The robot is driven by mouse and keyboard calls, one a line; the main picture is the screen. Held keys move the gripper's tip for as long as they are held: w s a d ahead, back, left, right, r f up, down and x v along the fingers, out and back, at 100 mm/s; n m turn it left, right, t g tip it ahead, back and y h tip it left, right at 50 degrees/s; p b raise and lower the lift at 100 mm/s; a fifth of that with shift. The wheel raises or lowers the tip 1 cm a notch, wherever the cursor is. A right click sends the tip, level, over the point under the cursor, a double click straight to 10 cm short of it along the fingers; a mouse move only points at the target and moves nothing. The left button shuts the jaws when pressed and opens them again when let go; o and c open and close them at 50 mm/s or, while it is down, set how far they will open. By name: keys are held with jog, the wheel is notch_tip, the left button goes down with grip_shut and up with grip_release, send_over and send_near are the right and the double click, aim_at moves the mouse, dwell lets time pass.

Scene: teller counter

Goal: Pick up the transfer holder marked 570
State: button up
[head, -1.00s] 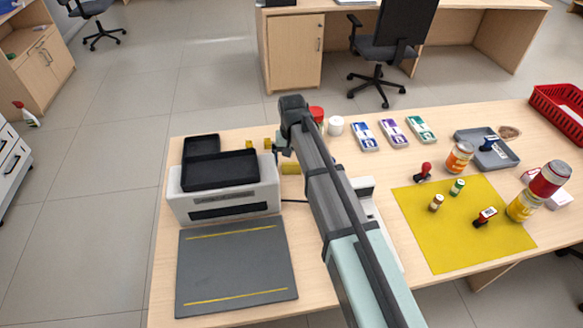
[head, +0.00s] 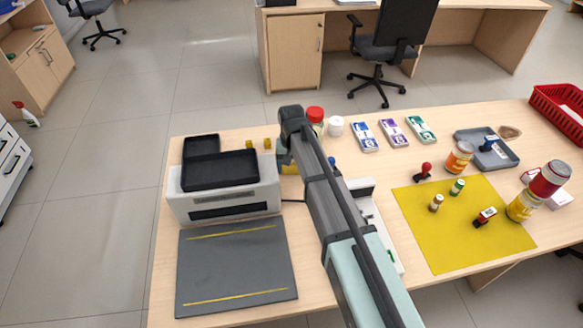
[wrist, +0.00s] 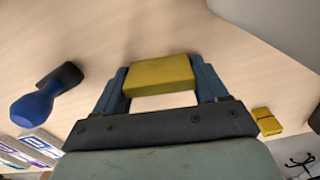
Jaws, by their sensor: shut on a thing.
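A yellow block-shaped holder (wrist: 160,76) sits between the two blue fingers of my gripper (wrist: 162,88) in the wrist view. The fingers are shut on its two sides. No number can be read on it. In the head view my fingers are hidden behind my own arm; a bit of a yellow block (head: 289,169) shows just left of the arm, beside the white machine. Two small yellow blocks (head: 252,143) stand behind the machine, and a small yellow block (wrist: 266,122) lies to the right in the wrist view.
A blue-handled stamp (wrist: 40,100) lies left of my gripper. The white machine (head: 225,202) with black trays stands left of my arm. A red-capped jar (head: 315,114) and a white jar (head: 336,126) stand behind it. Banknote bundles (head: 393,131) lie to the right.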

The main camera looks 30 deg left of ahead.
jog(key=shift+c, duration=0.7)
jog(key=shift+r, duration=0.1)
